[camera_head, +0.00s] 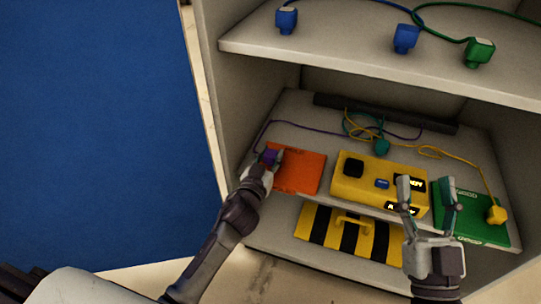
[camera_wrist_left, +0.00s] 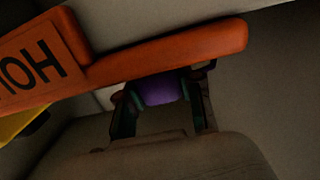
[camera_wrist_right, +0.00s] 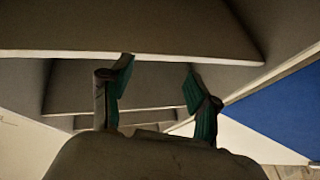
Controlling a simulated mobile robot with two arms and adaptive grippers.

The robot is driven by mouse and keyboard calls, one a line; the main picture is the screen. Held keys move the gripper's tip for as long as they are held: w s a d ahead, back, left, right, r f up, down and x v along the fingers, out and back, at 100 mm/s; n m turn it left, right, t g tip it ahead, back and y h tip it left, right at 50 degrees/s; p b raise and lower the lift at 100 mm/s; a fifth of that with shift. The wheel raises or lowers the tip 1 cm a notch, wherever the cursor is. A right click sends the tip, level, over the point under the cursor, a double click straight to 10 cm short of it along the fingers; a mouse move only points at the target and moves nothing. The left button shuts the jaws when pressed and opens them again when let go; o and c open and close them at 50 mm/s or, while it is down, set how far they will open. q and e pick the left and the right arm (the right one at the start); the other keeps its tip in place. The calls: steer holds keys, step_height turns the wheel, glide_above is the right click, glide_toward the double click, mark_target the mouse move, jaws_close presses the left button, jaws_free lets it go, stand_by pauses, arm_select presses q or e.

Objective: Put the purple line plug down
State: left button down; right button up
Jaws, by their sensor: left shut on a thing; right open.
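The purple line plug (camera_head: 270,156) is at the left end of the middle shelf, by the orange mat (camera_head: 305,171). My left gripper (camera_head: 267,161) is shut on it. In the left wrist view the purple plug (camera_wrist_left: 158,89) sits between the two fingers (camera_wrist_left: 160,100), close to an orange edge. I cannot tell whether the plug touches the mat or shelf. A purple cord runs from it toward the back. My right gripper (camera_head: 427,205) is open and empty in front of the yellow box; it also shows open in the right wrist view (camera_wrist_right: 155,85).
The yellow box (camera_head: 345,188) stands mid-shelf, with the green mat (camera_head: 470,228) and a yellow plug (camera_head: 497,215) to its right. A teal plug (camera_head: 381,147) lies behind. The upper shelf (camera_head: 340,56) overhangs. A striped panel (camera_head: 320,225) is below.

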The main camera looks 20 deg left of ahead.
steer(key=shift+r, duration=0.1)
arm_select(q)
steer(key=shift+f, duration=0.1)
steer(key=c, duration=0.7)
jaws_free()
steer(key=shift+c, duration=0.2)
arm_select(e)
steer(key=shift+s+r, duration=0.15)
steer(key=shift+r, duration=0.05)
arm_select(q)
steer(key=s+p, duration=0.2)
steer(key=s, duration=0.9)
steer(key=s+d+r+m+h, duration=0.1)
steer(key=s+r, duration=0.2)
steer(key=r, duration=0.4)
steer(key=s+d+r+m+h, duration=0.1)
steer(key=s+d+r+h, duration=0.1)
steer(key=r, duration=0.5)
steer(key=shift+s+d, duration=0.15)
steer(key=shift+s, duration=0.6)
arm_select(e)
step_height(320, 180, down, 8)
steer(key=w+g+h, duration=0.1)
steer(key=g+h, duration=0.1)
steer(key=g, duration=0.3)
steer(key=shift+w+d, duration=0.4)
